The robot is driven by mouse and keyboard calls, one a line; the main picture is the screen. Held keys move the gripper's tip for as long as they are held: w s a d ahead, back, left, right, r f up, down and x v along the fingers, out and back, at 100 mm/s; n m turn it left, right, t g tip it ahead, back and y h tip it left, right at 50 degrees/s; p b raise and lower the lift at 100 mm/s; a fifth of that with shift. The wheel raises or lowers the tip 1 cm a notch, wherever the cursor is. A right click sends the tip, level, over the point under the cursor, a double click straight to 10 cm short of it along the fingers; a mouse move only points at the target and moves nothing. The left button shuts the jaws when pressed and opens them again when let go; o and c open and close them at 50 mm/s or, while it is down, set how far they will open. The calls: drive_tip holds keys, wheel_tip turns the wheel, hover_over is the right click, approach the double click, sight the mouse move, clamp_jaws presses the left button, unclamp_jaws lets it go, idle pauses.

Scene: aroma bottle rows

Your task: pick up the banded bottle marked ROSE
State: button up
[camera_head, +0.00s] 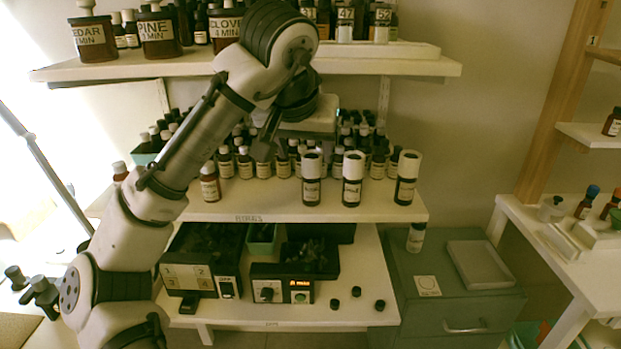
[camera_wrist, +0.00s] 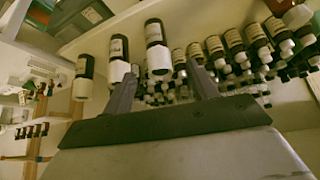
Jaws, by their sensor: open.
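I cannot read ROSE on any label, so I cannot tell which bottle is the banded one. Three dark bottles with wide white caps stand apart at the front of the middle shelf: a left one (camera_head: 311,190), a middle one (camera_head: 352,190) and a right one (camera_head: 405,190). In the wrist view, which looks upside down, three white-capped bottles (camera_wrist: 156,32) show beyond the fingers. My gripper (camera_wrist: 162,88) is open and empty. In the head view its dark fingers (camera_head: 268,140) hang over the shelf's back rows, left of the three bottles.
Rows of small labelled bottles (camera_head: 245,163) crowd behind, and one brown bottle (camera_head: 209,185) stands front left. The upper shelf (camera_head: 400,66) carries large jars close above my arm. Below are black boxes (camera_head: 200,262), loose caps and a grey cabinet (camera_head: 460,315). The shelf's front edge is clear.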

sight(310, 168)
drive_tip(key=x, duration=0.3)
drive_tip(key=shift+w+f, duration=0.2)
drive_tip(key=shift+s+p+x, duration=0.2)
drive_tip(key=shift+p+x, duration=0.65)
drive_tip(key=shift+x, duration=1.95)
drive_tip(key=shift+d+f, duration=0.1)
drive_tip(key=shift+d, duration=0.05)
drive_tip(key=shift+c, duration=0.2)
drive_tip(key=c, duration=1)
drive_tip(key=shift+c, duration=0.2)
